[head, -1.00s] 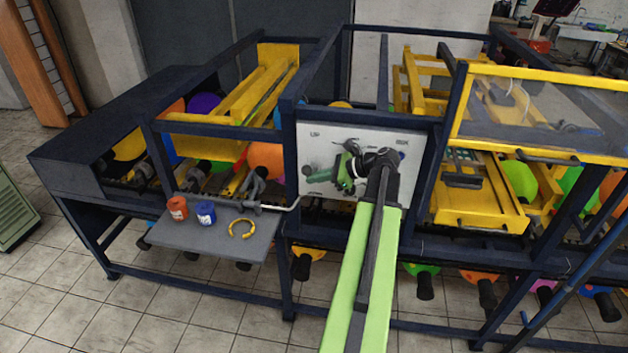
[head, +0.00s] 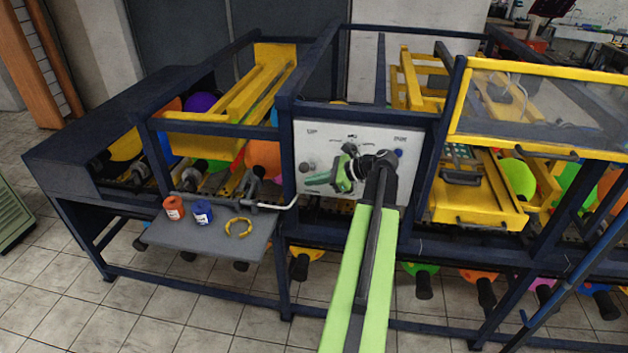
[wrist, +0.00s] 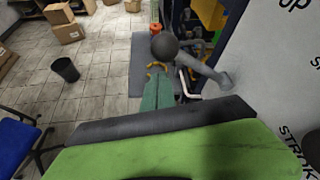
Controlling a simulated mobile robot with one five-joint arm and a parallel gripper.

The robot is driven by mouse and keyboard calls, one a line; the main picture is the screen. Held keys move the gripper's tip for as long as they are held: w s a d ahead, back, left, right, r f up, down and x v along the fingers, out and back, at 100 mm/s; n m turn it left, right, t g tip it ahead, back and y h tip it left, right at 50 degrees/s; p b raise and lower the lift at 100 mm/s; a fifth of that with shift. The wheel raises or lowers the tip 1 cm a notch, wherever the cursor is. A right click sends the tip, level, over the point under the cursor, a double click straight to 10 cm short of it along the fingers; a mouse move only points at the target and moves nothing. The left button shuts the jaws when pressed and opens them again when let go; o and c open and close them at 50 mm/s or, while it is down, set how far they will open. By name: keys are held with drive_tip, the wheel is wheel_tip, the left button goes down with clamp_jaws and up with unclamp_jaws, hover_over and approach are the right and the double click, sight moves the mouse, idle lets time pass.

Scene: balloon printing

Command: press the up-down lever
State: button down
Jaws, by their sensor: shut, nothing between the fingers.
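The up-down lever is a grey arm with a dark ball knob (wrist: 165,45) in the wrist view, standing out from the white panel (wrist: 285,70) near the word "UP". In the head view its knob (head: 305,167) shows small on the left of the white panel (head: 350,130). My gripper (head: 308,183) is shut and empty, pointing left in front of the panel, just below the knob in the picture. In the wrist view its green fingers (wrist: 158,88) end just short of the knob in the picture. I cannot tell whether they touch.
A grey shelf (head: 215,245) with a red pot (head: 173,208), a blue pot (head: 203,212) and a yellow ring (head: 239,228) lies left of the panel. A bent white rod (head: 290,203) sticks out below the panel. Dark blue frame posts (head: 286,200) flank the panel.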

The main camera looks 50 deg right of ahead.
drive_tip(key=s+d+r+p, duration=0.3)
drive_tip(key=s+d+p, duration=0.1)
drive_tip(key=s, duration=0.4)
drive_tip(key=shift+d+p, duration=0.3)
drive_tip(key=shift+d, duration=0.35)
